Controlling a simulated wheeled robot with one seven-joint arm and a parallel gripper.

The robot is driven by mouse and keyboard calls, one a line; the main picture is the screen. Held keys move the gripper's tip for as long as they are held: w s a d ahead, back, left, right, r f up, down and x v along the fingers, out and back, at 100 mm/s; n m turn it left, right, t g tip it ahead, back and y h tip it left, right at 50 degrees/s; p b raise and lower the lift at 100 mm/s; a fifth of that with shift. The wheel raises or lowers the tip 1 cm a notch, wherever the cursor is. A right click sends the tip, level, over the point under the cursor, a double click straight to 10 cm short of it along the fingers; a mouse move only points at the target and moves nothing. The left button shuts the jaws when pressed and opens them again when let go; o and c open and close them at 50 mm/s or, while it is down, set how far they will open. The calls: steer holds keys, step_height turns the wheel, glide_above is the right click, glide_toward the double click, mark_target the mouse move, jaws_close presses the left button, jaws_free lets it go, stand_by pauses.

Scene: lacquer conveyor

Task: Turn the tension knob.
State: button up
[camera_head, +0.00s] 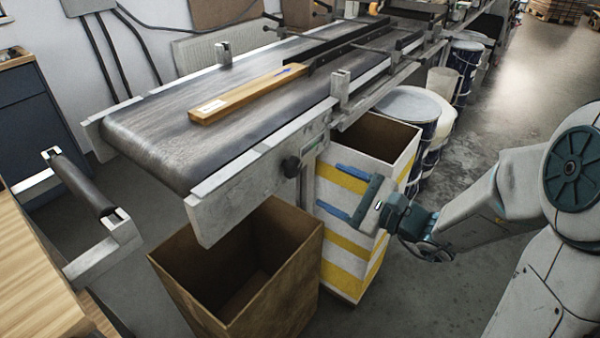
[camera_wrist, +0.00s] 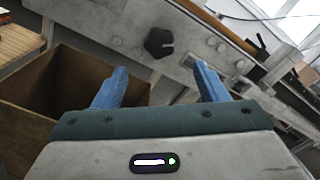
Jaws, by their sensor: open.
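The tension knob (camera_head: 290,167) is a black lobed knob on the side of the conveyor's grey metal frame (camera_head: 225,205), near its front end. In the wrist view the knob (camera_wrist: 158,42) is ahead, beyond the fingertips and between them in the picture. My gripper (camera_head: 336,191) is open and empty, with two blue fingers pointing left toward the frame. It is to the right of the knob and apart from it. In the wrist view both blue fingers of my gripper (camera_wrist: 160,76) show, spread wide with nothing between them.
A wooden plank (camera_head: 245,95) lies on the dark belt (camera_head: 160,130). An open brown bin (camera_head: 290,255) stands below the conveyor's end. A white and yellow striped box (camera_head: 345,270) stands behind my gripper. Drums (camera_head: 405,105) stand further back. The floor at right is clear.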

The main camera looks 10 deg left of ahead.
mark_target(297, 169)
steer(key=b+x, duration=0.1)
steer(key=x, duration=0.9)
steer(key=shift+c, duration=0.4)
steer(key=c, duration=0.9)
